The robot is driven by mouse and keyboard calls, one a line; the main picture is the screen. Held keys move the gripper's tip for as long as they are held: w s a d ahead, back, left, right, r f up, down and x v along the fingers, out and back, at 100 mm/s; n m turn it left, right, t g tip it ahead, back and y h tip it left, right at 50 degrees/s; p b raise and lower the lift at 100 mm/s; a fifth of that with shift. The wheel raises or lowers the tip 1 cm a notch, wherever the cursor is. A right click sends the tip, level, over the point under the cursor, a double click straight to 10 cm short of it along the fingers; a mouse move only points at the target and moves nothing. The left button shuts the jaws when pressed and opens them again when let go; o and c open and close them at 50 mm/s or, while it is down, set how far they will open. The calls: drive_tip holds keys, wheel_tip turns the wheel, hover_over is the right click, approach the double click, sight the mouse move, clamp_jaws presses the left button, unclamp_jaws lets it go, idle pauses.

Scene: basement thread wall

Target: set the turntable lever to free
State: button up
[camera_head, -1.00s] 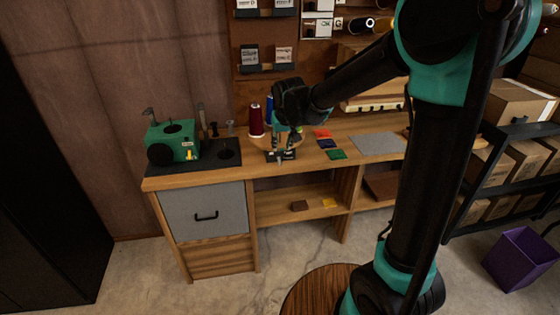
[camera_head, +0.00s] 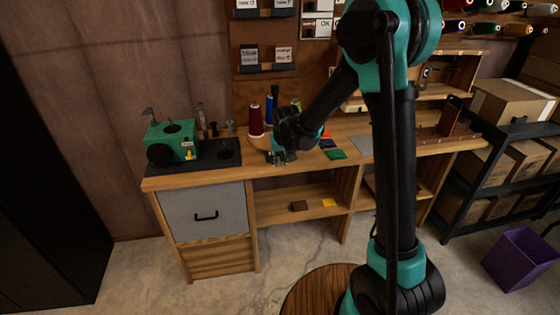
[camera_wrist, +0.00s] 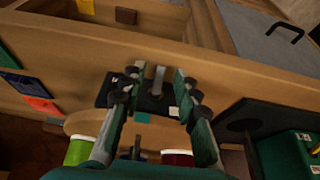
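The turntable (camera_wrist: 85,123) is a round wooden disc on the bench, with thread spools standing on it. At its bench-edge side is a black plate (camera_wrist: 108,94) with pale labels and a grey upright lever (camera_wrist: 158,80). In the wrist view my gripper (camera_wrist: 156,88) is open, with one finger on each side of the lever. Gaps show between the fingers and the lever. In the head view my gripper (camera_head: 283,157) is low over the plate and hides the lever.
A green machine (camera_head: 172,142) stands on a dark mat at the bench's left. Red, blue and green patches (camera_head: 335,154) lie right of the turntable. A red spool (camera_head: 256,120) and a blue spool (camera_head: 269,110) stand close to my gripper.

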clamp_jaws()
idle(0.3)
drive_tip(key=shift+w+a+r+g+h, duration=0.15)
drive_tip(key=shift+r+g+h, duration=0.15)
drive_tip(key=shift+g, duration=0.6)
drive_tip(key=shift+w+d+r+g+h, duration=0.1)
drive_tip(key=shift+w+r+g+h, duration=0.15)
drive_tip(key=shift+g, duration=0.65)
drive_tip(key=shift+w+a+r+g+h, duration=0.1)
drive_tip(key=shift+r+g+h, duration=0.2)
drive_tip(key=shift+g, duration=0.6)
